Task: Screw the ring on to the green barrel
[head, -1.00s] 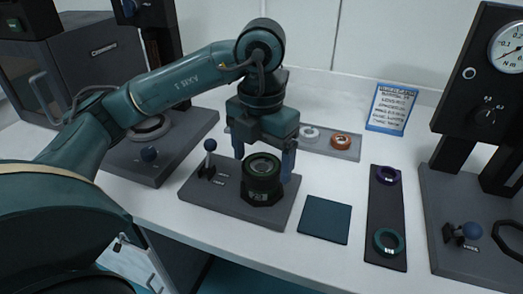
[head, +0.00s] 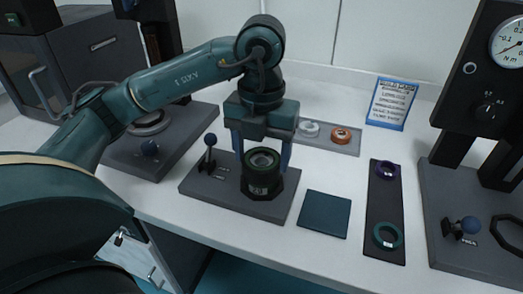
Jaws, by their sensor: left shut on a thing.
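The green barrel (head: 258,181) stands upright in a dark holder on a grey base plate (head: 215,195). A dark ring (head: 263,153) sits at the barrel's top, around a pale round opening. My left gripper (head: 263,158) points straight down over the barrel, one finger on each side of its top. It is shut on the ring. The seam between ring and barrel is too small to make out, so I cannot tell how far they are joined. My right gripper is not in view.
A teal mat (head: 325,214) lies to the right. A grey tray (head: 346,149) behind holds an orange ring (head: 341,135).

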